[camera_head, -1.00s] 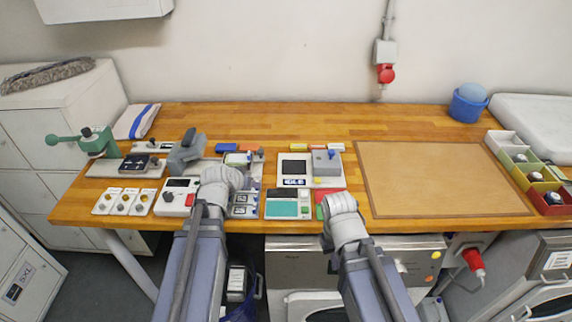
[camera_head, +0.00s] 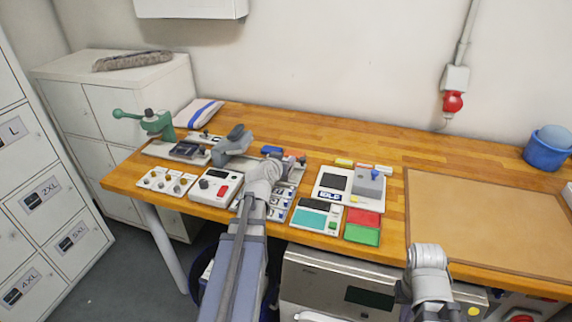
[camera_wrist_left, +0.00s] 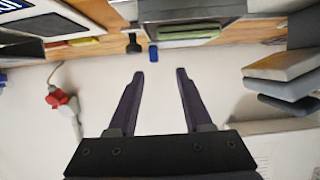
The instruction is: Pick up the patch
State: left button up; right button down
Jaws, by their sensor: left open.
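I cannot tell for certain which thing is the patch. A small dark label reading IDLE (camera_head: 329,197) lies on the white device, and small dark-and-white squares (camera_head: 280,206) show in part beside my left forearm. My left gripper (camera_wrist_left: 160,75) is open and empty in the left wrist view, its fingers apart with pale wall behind them. A green flat piece (camera_wrist_left: 190,32) on a grey block and a small blue piece (camera_wrist_left: 153,53) lie beyond its fingertips. In the head view my left wrist hides part of the tray. My right arm's wrist shows at the lower right, but its fingers do not.
A grey press (camera_head: 232,145) and a green hand press (camera_head: 157,123) stand at the left. Red (camera_head: 364,218) and green (camera_head: 362,235) pads lie at the front edge. A brown mat (camera_head: 490,220) leaves bare room at the right.

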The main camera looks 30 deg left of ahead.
pick_arm(q)
jog(key=shift+d+f+b+x, duration=0.15)
jog(key=shift+b+x, duration=0.35)
jog(key=shift+x, duration=0.4)
jog(key=shift+d+f+b+x, duration=0.15)
jog(key=shift+b+x, duration=0.3)
jog(key=shift+x, duration=0.45)
jog(key=shift+d+f+b+x, duration=0.15)
jog(key=shift+b+x, duration=0.35)
jog(key=shift+x, duration=0.4)
jog(key=shift+s, duration=0.15)
jog(key=shift+r, duration=0.1)
jog(key=shift+c, duration=0.3)
grip_shut()
